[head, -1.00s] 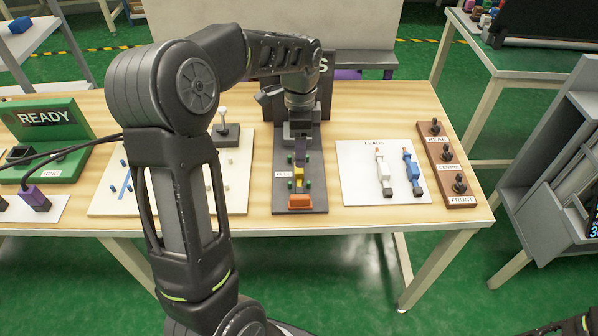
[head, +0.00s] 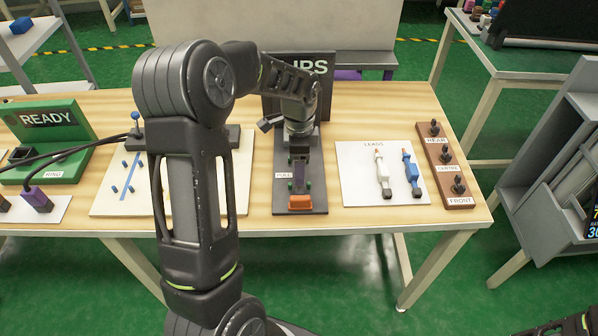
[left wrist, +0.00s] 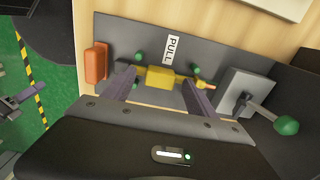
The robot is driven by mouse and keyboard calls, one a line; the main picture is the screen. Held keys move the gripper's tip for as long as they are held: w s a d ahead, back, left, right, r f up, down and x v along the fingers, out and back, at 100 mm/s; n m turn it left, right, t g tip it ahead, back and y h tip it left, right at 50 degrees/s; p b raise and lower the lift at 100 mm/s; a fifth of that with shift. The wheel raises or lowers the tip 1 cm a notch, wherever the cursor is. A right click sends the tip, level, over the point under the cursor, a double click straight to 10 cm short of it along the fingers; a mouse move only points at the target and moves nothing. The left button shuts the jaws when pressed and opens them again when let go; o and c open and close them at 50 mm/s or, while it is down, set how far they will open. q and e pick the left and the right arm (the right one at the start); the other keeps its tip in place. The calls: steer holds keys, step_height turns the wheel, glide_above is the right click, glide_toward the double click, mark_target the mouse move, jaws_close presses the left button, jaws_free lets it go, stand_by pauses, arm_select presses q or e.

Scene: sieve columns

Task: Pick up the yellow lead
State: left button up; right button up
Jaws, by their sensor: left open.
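The yellow lead (left wrist: 160,77) lies on the dark grey panel marked PULL (left wrist: 215,53), among small green pegs. In the left wrist view its body is between my open fingers, with an orange-tipped end showing past the right finger. My left gripper (left wrist: 158,82) is open, its fingers on either side of the yellow body; I cannot tell whether they touch it. In the head view my left gripper (head: 299,180) points down over the panel (head: 315,198) and hides the lead.
An orange block (head: 300,202) sits at the panel's front end. A lever with a green knob (left wrist: 287,125) stands at its other end. To the right are a white LEADS board (head: 350,185) with white and blue leads and a brown rack (head: 447,180) with black knobs.

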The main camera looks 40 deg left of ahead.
stand_by(0.5)
arm_select(q)
jaws_close()
stand_by(0.5)
steer(key=shift+r, duration=0.15)
step_height(320, 180, up, 10)
steer(key=shift+b, duration=0.4)
stand_by(0.5)
